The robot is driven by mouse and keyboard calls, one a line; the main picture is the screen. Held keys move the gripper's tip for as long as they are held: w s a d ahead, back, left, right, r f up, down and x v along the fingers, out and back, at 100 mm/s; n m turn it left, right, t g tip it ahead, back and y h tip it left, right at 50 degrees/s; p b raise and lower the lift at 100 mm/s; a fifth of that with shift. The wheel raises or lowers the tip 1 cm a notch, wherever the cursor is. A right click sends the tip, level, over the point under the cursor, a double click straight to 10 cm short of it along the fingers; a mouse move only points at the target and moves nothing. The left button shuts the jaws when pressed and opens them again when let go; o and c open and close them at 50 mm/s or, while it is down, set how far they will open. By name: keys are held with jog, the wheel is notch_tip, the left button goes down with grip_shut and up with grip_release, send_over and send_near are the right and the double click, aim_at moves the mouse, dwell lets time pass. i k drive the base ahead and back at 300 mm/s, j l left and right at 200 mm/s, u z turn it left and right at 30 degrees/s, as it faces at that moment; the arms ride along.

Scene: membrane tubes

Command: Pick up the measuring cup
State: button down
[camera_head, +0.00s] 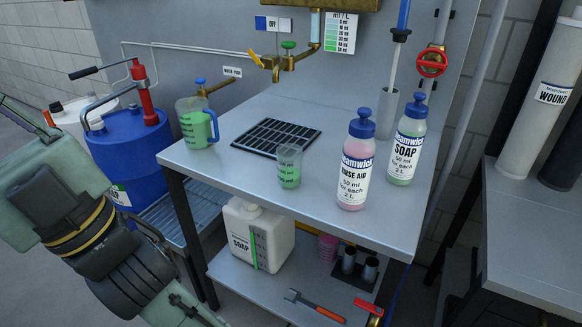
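Two cups with green volume scales stand on the grey metal table. The small clear measuring cup (289,166) has no visible handle, stands upright near the middle of the tabletop and looks empty. My arm reaches in from the left edge and runs off the bottom edge, left of and lower than the tabletop. My gripper's fingers do not show.
A rinse aid bottle (357,162) and a soap bottle (406,142) stand right of the small cup. A black drain grate (276,137) lies behind it, under brass taps (285,63). A blue drum (133,160) is at left. A white canister (258,235) sits on the lower shelf (300,277).

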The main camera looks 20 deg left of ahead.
aim_at(289, 155)
jog(key=i+l+u, duration=0.1)
jog(key=l, duration=0.2)
jog(key=i+l+u, duration=0.1)
jog(key=l, duration=0.2)
jog(key=u, duration=1.65)
jog(key=i+l, duration=0.05)
